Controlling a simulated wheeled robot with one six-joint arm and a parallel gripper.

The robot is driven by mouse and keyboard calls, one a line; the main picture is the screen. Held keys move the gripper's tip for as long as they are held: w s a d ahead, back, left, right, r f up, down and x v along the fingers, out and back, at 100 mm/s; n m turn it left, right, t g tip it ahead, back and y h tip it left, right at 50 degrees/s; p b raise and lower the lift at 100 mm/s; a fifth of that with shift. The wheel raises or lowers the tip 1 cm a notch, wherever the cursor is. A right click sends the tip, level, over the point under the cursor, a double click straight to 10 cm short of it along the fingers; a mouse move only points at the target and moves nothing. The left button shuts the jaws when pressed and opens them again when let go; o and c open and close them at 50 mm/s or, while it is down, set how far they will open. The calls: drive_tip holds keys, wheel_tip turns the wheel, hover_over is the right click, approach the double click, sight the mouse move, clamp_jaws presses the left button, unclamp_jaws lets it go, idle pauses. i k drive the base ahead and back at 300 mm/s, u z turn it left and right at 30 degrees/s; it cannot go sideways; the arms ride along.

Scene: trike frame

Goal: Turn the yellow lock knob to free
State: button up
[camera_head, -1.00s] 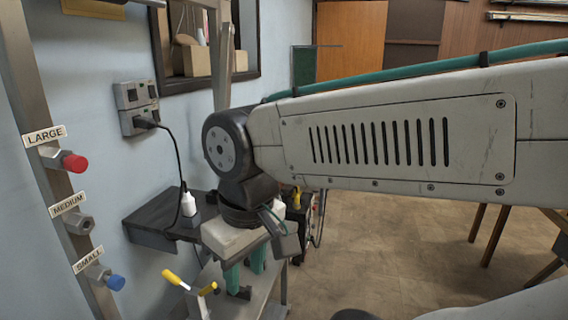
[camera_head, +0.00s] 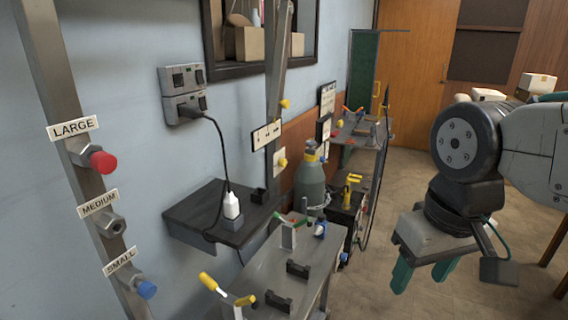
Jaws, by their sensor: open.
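Two small yellow knobs show in the head view on the grey upright post (camera_head: 277,75) at the wall. The upper yellow knob (camera_head: 284,104) is on the post above a white label plate (camera_head: 266,136). The lower yellow knob (camera_head: 282,162) is on a pale plate below it. I cannot tell which is the lock knob, and the label text is too small to read. My gripper (camera_head: 422,276) points down at the right, its two green fingers apart and empty. It is well to the right of both knobs and touches nothing.
A grey bench (camera_head: 262,262) with black blocks and yellow-handled clamps stands below the post. A black shelf (camera_head: 222,205) holds a white bottle. A grey gas cylinder (camera_head: 310,185) stands behind. Open floor (camera_head: 400,190) lies between bench and arm.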

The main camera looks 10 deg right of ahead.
sight(282, 162)
drive_tip(key=k, duration=0.6)
drive_tip(key=z, duration=0.85)
drive_tip(key=i, duration=1.9)
drive_tip(key=u, duration=0.8)
